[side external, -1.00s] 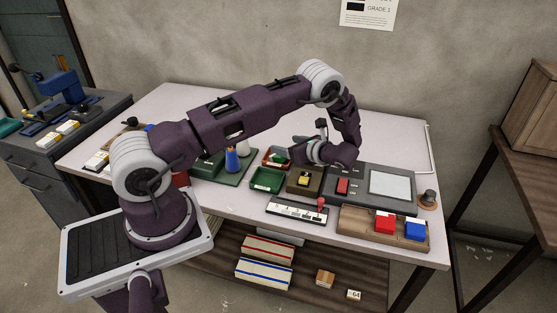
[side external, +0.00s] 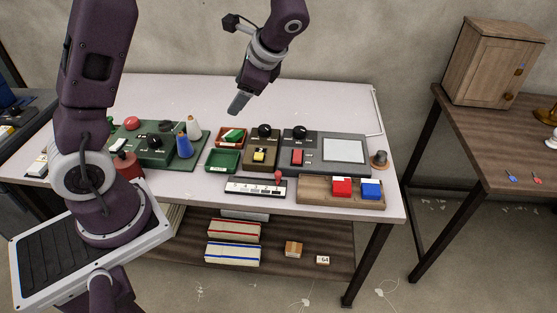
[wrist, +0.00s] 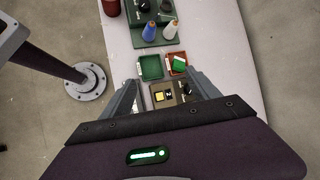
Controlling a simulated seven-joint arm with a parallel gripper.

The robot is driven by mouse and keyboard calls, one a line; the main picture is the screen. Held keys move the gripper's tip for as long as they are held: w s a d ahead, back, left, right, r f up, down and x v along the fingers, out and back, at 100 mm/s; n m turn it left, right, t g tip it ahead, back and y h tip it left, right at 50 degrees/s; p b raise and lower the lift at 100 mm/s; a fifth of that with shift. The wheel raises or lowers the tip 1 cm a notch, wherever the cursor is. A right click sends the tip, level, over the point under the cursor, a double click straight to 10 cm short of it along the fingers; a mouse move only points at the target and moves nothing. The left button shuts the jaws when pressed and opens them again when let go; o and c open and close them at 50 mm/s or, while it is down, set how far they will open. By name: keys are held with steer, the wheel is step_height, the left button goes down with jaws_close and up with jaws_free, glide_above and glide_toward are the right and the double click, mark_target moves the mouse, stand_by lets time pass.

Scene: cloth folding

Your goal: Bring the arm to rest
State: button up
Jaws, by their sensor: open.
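My gripper (side external: 238,103) hangs raised above the back part of the white table in the side view, pointing down and slightly left. It is clear of the objects on the table. In the wrist view its two fingers (wrist: 163,80) are spread apart with nothing held between them. Below and between them show a brown box with a yellow button (wrist: 163,96) and part of a green tray (wrist: 151,67). No cloth can be made out in either view.
On the white table (side external: 300,100) stand a red tray (side external: 222,136) with a green piece, a grey panel with a red switch (side external: 297,157), blue and white cones, and a wooden tray (side external: 313,192) with red and blue blocks. A wooden cabinet (side external: 490,70) stands at right.

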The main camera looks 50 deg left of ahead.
steer(key=s+d+r+n+t+h, duration=0.3)
steer(key=s+d+r+n, duration=0.1)
steer(key=s+d, duration=0.3)
steer(key=s+d+r+n+t+h, duration=0.4)
steer(key=s+d, duration=0.3)
steer(key=s, duration=0.5)
steer(key=shift+d+r, duration=0.35)
steer(key=shift+r, duration=0.35)
steer(key=shift+w, duration=0.1)
